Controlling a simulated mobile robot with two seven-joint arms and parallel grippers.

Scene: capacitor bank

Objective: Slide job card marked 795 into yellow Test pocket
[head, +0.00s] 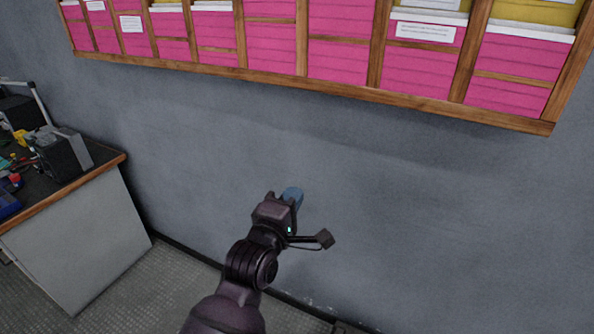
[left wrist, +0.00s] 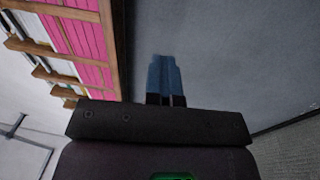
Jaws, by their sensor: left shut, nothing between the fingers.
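A wooden rack (head: 330,90) of pockets hangs on the wall across the top of the head view. Its lower pockets are pink (head: 345,62). Yellow pocket fronts (head: 535,10) show at the top right edge, cut off by the frame. White cards or labels (head: 425,32) show on some pockets, too small to read, so I cannot pick out card 795 or the Test pocket. My left gripper (head: 292,194) is below the rack in front of bare wall, blue fingers together and empty. The fingers also show in the left wrist view (left wrist: 163,75). My right gripper is out of view.
A workbench (head: 75,215) with a dark top stands at the left, with a grey device (head: 62,153) and small tools on it. The grey wall (head: 420,200) below the rack is clear. The rack also shows at upper left in the left wrist view (left wrist: 108,45).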

